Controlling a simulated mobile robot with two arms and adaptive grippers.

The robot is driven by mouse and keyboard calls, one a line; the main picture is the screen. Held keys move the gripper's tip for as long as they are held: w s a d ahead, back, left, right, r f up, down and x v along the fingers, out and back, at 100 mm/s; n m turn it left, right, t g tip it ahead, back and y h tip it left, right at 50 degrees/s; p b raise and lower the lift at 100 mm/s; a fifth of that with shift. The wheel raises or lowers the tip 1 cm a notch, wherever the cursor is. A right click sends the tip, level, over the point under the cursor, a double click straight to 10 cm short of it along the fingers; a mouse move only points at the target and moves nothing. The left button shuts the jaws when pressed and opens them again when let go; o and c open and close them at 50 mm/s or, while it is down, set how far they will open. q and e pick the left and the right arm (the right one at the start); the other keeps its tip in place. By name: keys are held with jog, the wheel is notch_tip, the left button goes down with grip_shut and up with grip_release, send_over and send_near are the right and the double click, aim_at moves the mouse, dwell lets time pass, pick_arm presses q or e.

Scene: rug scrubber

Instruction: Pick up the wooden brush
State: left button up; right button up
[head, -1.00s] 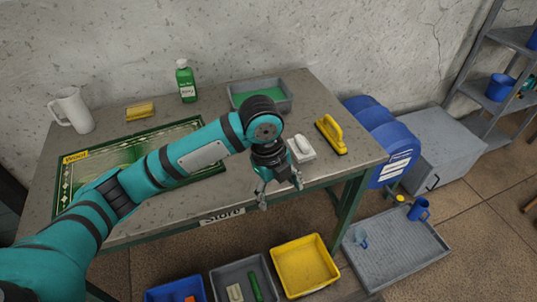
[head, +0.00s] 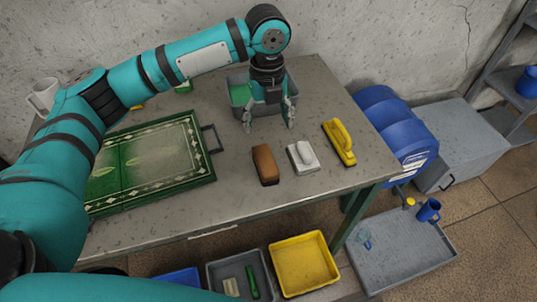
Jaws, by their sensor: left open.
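The wooden brush (head: 265,164) lies on the table in the head view, a brown block with a dark lower edge, right of the green rug tray. My left gripper (head: 268,125) points down above the table, behind the brush and apart from it. Its fingers are spread and nothing is between them. A white-grey brush (head: 302,157) and a yellow-handled brush (head: 340,142) lie to the right of the wooden brush. My right gripper is not in view.
The green patterned rug in its tray (head: 212,176) fills the table's left part. A grey basin (head: 238,80) with green contents stands behind my left gripper. The table (head: 330,85) is bare at the back right. A yellow bin (head: 303,263) sits below the front edge.

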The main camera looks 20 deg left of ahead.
pick_arm(q)
send_over(265, 159)
notch_tip(265, 159, down, 6)
jog(key=shift+w+d+r+p, duration=0.15)
jog(key=shift+r+p, duration=0.05)
jog(key=shift+p, duration=0.25)
jog(key=f, duration=0.3)
jog(key=shift+w, duration=0.2)
jog(key=shift+f+p, duration=0.35)
jog(key=shift+f, duration=0.55)
jog(key=f, duration=0.1)
jog(key=f+p, duration=0.1)
jog(key=f, duration=0.2)
jog(key=shift+s+f, duration=0.2)
jog(key=shift+s, duration=0.15)
jog(key=shift+f, duration=0.25)
jog(key=c, duration=1.4)
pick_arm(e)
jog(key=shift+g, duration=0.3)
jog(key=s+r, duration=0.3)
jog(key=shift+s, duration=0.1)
pick_arm(q)
jog(key=shift+o, duration=0.2)
jog(key=shift+r, duration=0.15)
